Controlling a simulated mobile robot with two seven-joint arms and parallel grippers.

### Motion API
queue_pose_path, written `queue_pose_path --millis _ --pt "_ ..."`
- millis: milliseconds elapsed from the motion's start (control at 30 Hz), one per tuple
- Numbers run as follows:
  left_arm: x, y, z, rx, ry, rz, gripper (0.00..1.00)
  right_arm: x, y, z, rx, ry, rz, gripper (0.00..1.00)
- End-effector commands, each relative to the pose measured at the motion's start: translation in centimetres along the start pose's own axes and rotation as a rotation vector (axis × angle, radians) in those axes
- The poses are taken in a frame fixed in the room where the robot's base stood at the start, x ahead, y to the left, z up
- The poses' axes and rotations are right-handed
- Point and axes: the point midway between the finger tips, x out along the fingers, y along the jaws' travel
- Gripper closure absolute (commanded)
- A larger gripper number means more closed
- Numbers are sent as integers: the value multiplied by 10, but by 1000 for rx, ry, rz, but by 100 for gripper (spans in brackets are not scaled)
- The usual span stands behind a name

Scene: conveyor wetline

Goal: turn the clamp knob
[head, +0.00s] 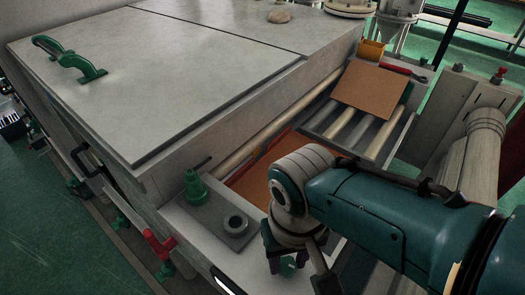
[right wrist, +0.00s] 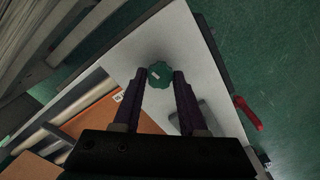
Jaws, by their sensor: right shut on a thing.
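The clamp knob (right wrist: 160,74) is a green, lobed knob with a small pale mark, on a light grey surface in the right wrist view. In the head view a bit of green (head: 289,266) shows low between the fingers, mostly hidden by my arm. My right gripper (head: 285,262) points down at the machine's front corner. In the right wrist view its dark purple fingers (right wrist: 164,76) stand on either side of the knob, and it is shut on the knob. My left gripper is in neither view.
A red lever (head: 160,245) sticks out at the front edge. A brown board (head: 370,88) lies over the rollers.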

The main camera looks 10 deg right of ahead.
Motion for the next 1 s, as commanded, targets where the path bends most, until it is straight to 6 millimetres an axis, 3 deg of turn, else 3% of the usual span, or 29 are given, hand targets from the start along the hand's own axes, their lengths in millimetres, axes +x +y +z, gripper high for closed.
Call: queue_pose_path --millis 400,967,1000 --pt "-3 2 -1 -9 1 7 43 -1 -1 0 199 -3 -2 100" --pt "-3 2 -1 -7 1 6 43 -1 -1 0 230 -2 -2 100" --pt "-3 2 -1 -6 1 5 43 -1 -1 0 230 -2 -2 56"
